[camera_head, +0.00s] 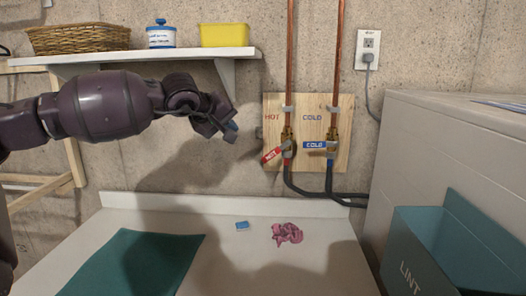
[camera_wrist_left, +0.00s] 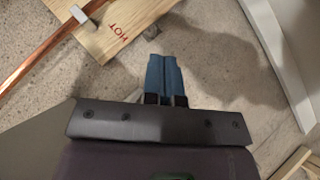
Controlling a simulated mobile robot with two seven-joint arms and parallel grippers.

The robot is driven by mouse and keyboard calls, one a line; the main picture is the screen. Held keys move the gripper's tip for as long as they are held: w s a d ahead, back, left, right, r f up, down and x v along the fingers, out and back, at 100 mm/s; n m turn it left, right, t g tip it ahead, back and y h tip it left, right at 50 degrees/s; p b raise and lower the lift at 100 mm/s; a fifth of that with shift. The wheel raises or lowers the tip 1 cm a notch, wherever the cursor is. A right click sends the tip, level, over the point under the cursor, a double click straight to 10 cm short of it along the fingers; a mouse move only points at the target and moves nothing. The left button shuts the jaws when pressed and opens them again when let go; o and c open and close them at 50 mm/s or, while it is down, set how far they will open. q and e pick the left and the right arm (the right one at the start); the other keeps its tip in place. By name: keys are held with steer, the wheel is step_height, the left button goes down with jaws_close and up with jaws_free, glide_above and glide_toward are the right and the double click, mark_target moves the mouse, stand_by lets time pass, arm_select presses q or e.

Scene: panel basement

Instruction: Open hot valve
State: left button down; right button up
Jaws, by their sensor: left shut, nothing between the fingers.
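The hot valve's red lever (camera_head: 273,155) is under the HOT label on a wooden panel (camera_head: 310,106). It slants down to the left from the brass body on the copper pipe. The cold valve's blue lever (camera_head: 315,145) is to its right and lies about level. My left gripper (camera_head: 231,129) is in front of the wall, left of the panel and apart from the red lever. Its blue fingers (camera_wrist_left: 162,74) are together and empty in the left wrist view. That view shows the HOT label and part of the pipe (camera_wrist_left: 48,47), but not the lever. My right gripper is not in view.
A white shelf (camera_head: 130,56) with a basket, a jar and a yellow box is above my left arm. Below is a white counter (camera_head: 225,270) with a teal cloth, a small blue item and a pink cloth. A teal LINT bin (camera_head: 420,240) stands at the right.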

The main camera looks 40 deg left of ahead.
arm_select(q)
steer(key=m, duration=0.1)
steer(key=b, duration=0.1)
glide_toward(276, 151)
steer(key=w+a+f, duration=0.2)
steer(key=w+a, duration=0.2)
steer(key=a, duration=0.1)
steer(key=shift+w+d+f, duration=0.3)
steer(key=shift+d+f, duration=0.15)
steer(key=shift+f, duration=0.25)
steer(key=shift+w+d+f, duration=0.3)
steer(key=shift+d+f, duration=0.15)
steer(key=shift+f, duration=0.25)
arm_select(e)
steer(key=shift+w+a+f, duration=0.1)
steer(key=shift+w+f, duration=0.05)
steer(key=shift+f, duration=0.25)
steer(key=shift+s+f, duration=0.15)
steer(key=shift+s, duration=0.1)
